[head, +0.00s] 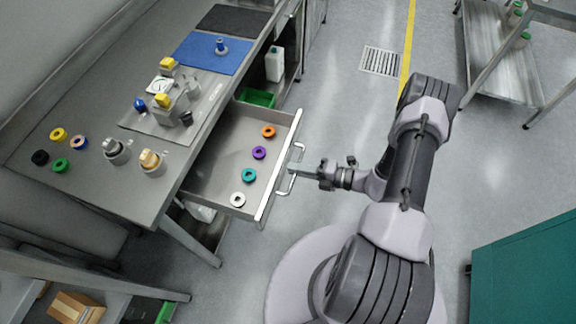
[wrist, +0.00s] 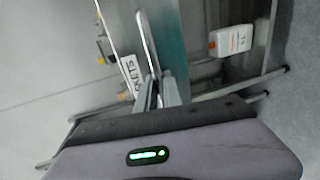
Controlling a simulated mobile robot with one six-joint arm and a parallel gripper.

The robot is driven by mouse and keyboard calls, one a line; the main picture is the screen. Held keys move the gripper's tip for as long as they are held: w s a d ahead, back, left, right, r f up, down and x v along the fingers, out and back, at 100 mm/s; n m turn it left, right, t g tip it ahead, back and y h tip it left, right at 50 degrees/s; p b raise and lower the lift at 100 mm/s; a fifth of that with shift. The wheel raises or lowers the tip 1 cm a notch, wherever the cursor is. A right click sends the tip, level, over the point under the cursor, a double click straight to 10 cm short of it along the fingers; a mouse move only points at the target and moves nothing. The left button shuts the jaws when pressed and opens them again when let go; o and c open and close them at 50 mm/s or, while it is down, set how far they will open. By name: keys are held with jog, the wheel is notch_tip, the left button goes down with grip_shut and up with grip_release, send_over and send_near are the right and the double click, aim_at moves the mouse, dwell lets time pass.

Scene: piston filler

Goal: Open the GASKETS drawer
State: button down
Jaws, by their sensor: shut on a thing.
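The GASKETS drawer (head: 218,158) is pulled out from under the workbench, with its inside in view. Orange (head: 268,131), purple (head: 259,152), teal (head: 249,175) and white (head: 238,199) ring gaskets lie in a row near its front. My gripper (head: 296,168) is at the drawer's front handle (head: 287,184) and shut on it. In the wrist view, the fingers (wrist: 158,92) are beside a white label (wrist: 131,74) whose visible letters end in "KETS". The exact contact with the handle is hard to make out.
The workbench (head: 110,190) holds several coloured rings, fittings and a blue mat (head: 212,52). A green bin (head: 258,97) and white bottle (head: 275,64) are beyond the drawer. A teal cabinet (head: 525,270) stands at right.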

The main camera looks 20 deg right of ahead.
jog(key=shift+s+d, duration=0.1)
dwell(0.3)
jog(key=c, duration=1.5)
grip_release()
jog(key=p+v, duration=0.2)
jog(key=v, duration=1.5)
jog(key=shift+d+p, duration=0.2)
jog(key=shift+p, duration=0.2)
